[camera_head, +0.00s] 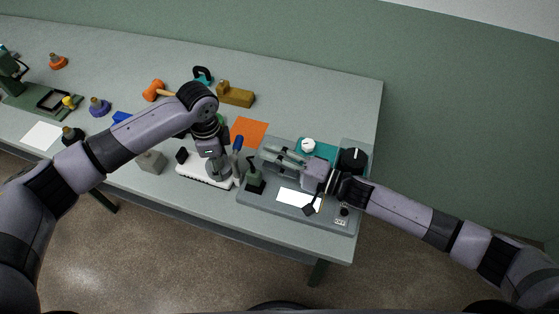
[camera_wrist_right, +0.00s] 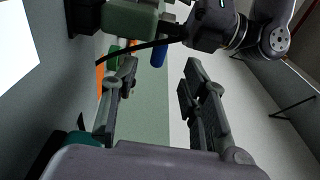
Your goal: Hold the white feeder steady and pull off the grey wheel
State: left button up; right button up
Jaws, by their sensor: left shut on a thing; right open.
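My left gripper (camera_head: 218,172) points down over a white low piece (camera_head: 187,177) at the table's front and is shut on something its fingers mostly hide. I cannot tell whether that piece is the white feeder. My right gripper (camera_head: 279,154) is open and reaches left above the grey machine base (camera_head: 262,202). I cannot pick out the grey wheel.
A teal part with a white knob (camera_head: 308,145) and a black knob (camera_head: 352,159) are at the machine's back. A blue-handled tool (camera_head: 238,143) and orange sheet (camera_head: 249,131) lie between the arms. A grey block (camera_head: 152,162) stands left. The table's (camera_head: 320,97) back right is clear.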

aim_at(238, 147)
jog(key=x, duration=1)
jog(key=shift+d, duration=0.1)
jog(key=shift+c, duration=0.5)
jog(key=shift+f, duration=0.1)
grip_shut()
dwell(0.3)
jog(key=shift+c, duration=0.9)
grip_release()
